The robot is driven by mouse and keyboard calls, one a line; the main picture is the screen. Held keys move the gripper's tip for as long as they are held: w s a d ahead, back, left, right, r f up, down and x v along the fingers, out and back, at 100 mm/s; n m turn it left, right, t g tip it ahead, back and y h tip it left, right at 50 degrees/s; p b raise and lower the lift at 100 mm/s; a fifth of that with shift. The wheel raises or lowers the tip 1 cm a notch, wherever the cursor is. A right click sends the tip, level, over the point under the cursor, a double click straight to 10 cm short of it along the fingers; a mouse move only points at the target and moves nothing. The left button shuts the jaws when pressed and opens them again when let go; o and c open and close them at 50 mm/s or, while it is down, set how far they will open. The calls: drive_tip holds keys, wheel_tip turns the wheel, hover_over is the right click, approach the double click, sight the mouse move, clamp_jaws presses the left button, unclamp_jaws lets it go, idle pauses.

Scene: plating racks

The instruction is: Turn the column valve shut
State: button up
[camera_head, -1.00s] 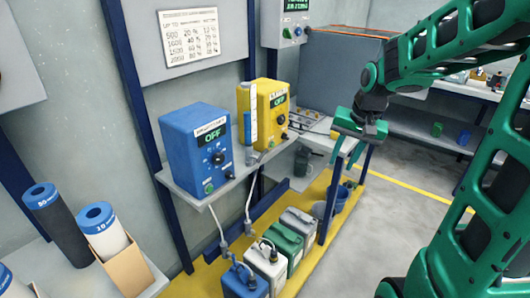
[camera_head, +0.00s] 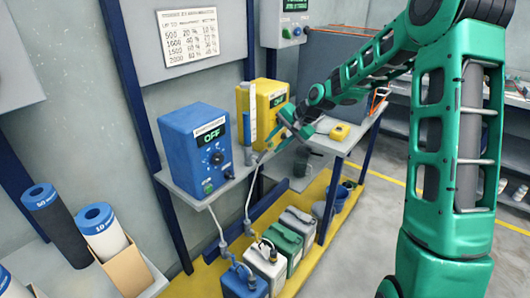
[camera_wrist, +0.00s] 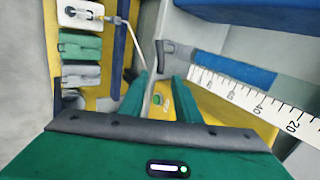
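The graduated column (camera_head: 247,130) stands upright against the left side of the yellow pump (camera_head: 270,97). In the wrist view the column's printed scale (camera_wrist: 255,100) and blue band cross the right side. A small dark grey lever (camera_wrist: 166,48), seemingly the column valve's handle, shows just beyond my fingertips at the column's end. My gripper (camera_head: 287,128) is in front of the yellow pump, close to the column. In the wrist view its two green fingers (camera_wrist: 160,78) are apart, with a pale hose behind the gap. No contact with the lever is visible.
The blue pump (camera_head: 196,150) reading OFF stands left of the column on the same shelf (camera_head: 190,200). Several jugs (camera_head: 286,240) with hoses stand on the yellow floor strip below. A yellow object (camera_head: 339,132) lies on the bench to the right.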

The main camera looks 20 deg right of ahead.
sight(267, 150)
drive_tip(key=x, duration=0.6)
clamp_jaws()
drive_tip(key=shift+a, duration=0.2)
drive_tip(key=shift+s, duration=0.1)
